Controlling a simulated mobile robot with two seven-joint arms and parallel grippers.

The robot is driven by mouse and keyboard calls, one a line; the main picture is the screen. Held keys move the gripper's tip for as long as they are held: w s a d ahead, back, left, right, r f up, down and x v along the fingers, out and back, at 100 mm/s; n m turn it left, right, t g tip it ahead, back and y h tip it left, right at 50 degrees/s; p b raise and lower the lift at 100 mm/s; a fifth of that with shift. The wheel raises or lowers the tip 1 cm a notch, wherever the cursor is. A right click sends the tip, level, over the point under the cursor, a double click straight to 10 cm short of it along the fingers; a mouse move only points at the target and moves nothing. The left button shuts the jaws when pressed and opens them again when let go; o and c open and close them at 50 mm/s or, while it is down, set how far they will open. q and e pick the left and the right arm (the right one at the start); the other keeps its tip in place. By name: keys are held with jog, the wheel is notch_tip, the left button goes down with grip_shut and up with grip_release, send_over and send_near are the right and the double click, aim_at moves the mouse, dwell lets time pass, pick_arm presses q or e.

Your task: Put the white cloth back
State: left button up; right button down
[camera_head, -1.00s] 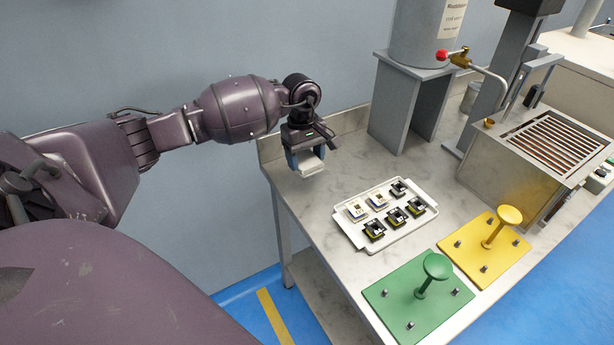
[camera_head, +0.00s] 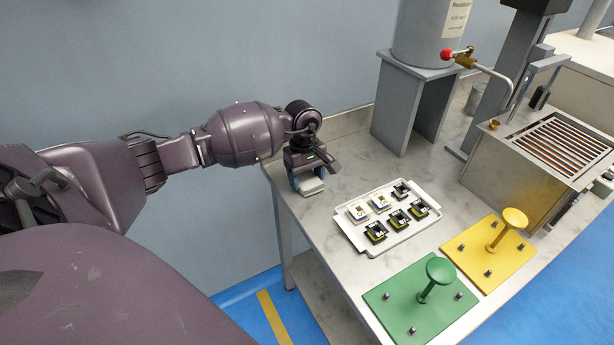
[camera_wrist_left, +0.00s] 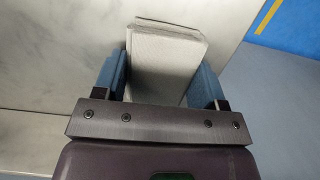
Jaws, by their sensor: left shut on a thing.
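The white cloth (camera_head: 312,187) is a small folded block at the back left corner of the marble-topped bench (camera_head: 345,262). My left gripper (camera_head: 309,181) points down and is shut on the cloth. In the left wrist view the cloth (camera_wrist_left: 165,58) sits between the two blue fingers of the gripper (camera_wrist_left: 162,82). The bench top lies just below the cloth; I cannot tell whether they touch. My right gripper is not in view.
A white tray (camera_head: 393,243) with several small parts stands right of the cloth. A green plate (camera_head: 400,305) and a yellow plate (camera_head: 472,250), each with a knobbed post, lie nearer the front. A grey stand (camera_head: 398,105) holds a tank behind. Bare bench surrounds the cloth.

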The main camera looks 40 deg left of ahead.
aim_at(304, 174)
pick_arm(q)
jog(key=o, duration=1)
jog(key=shift+f, duration=0.15)
jog(key=shift+r, duration=0.6)
jog(key=r, duration=0.3)
jog(key=a+r+p, duration=0.1)
jog(key=r, duration=0.7)
jog(key=shift+w+a, duration=0.15)
jog(key=shift+w, duration=0.15)
